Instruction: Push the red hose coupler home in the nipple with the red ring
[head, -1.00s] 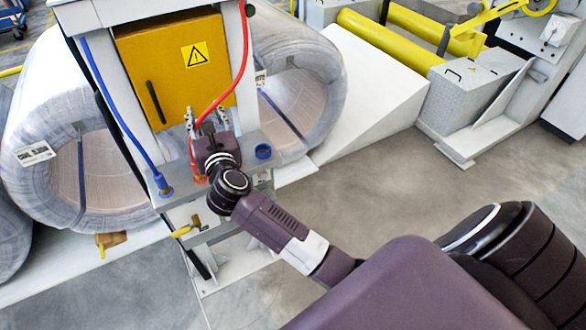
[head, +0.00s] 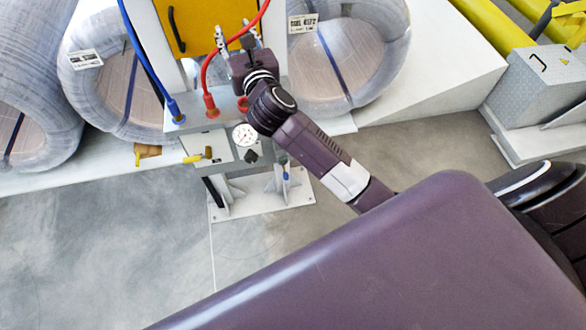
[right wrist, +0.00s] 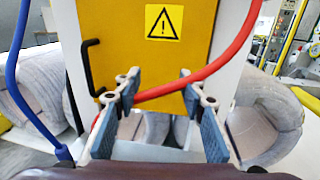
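The red hose (head: 212,62) comes down to its red coupler (head: 211,106), which sits upright on the grey port plate. I cannot tell how deep the coupler sits. A red ring (head: 243,104) shows on the plate just right of it, partly beside my wrist. My right gripper (head: 238,38) is above and behind the plate, in front of the yellow cabinet. In the right wrist view the fingers (right wrist: 163,88) are apart with nothing clamped, and the red hose (right wrist: 215,66) crosses at finger height. The coupler is hidden there. My left gripper is out of view.
A blue hose (head: 142,58) ends in a blue coupler (head: 175,112) at the plate's left. A gauge (head: 245,134) and yellow valve handle (head: 197,156) sit below. Wrapped coils (head: 110,75) stand either side of the yellow cabinet (head: 195,20). The front floor is clear.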

